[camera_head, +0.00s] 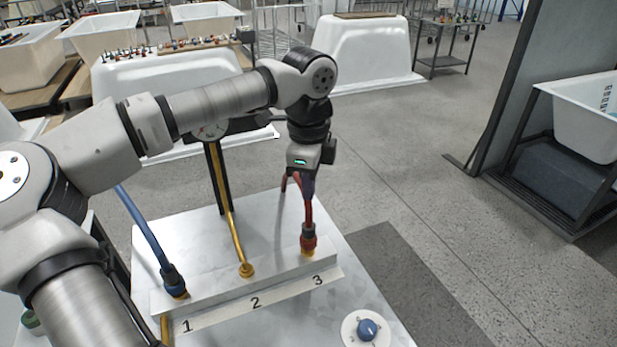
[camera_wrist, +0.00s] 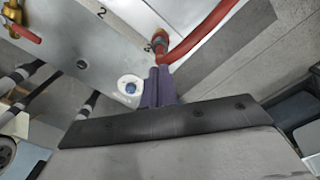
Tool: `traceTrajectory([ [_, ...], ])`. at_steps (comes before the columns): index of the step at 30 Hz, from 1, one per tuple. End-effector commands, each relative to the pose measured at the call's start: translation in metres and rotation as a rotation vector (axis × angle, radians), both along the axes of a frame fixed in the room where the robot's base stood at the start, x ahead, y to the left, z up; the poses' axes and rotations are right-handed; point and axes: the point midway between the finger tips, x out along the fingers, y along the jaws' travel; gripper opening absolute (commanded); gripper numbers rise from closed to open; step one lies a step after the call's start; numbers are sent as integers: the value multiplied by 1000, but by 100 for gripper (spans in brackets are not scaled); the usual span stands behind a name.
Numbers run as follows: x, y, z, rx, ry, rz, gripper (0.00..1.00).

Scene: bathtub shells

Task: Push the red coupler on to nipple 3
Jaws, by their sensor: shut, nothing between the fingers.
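The red coupler (camera_head: 308,241) sits upright at nipple 3 (camera_head: 308,253), with some brass showing below it. I cannot tell whether it is fully seated. A red hose (camera_head: 308,212) rises from it and passes close to my gripper (camera_head: 307,188). My gripper is shut and empty, above the coupler and apart from it. In the wrist view, the purple fingers (camera_wrist: 158,88) are together, and the red coupler (camera_wrist: 159,42) and red hose (camera_wrist: 205,35) show just beyond them. The label strip (camera_head: 255,302) reads 1, 2 and 3.
A blue hose with a dark blue coupler (camera_head: 174,281) stands at position 1. A yellow hose (camera_head: 234,235) runs down to a brass fitting at position 2. A blue knob (camera_head: 367,329) is at the front right of the bench.

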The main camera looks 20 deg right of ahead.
Motion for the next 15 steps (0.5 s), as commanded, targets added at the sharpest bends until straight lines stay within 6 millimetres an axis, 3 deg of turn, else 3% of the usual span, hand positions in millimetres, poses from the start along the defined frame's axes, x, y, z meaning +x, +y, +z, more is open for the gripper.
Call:
traceTrajectory([
  [1,0,0,-10,0,1,-1,0],
  [6,-1,0,-23,0,0,-1,0],
  [15,0,0,-23,-1,0,-1,0],
])
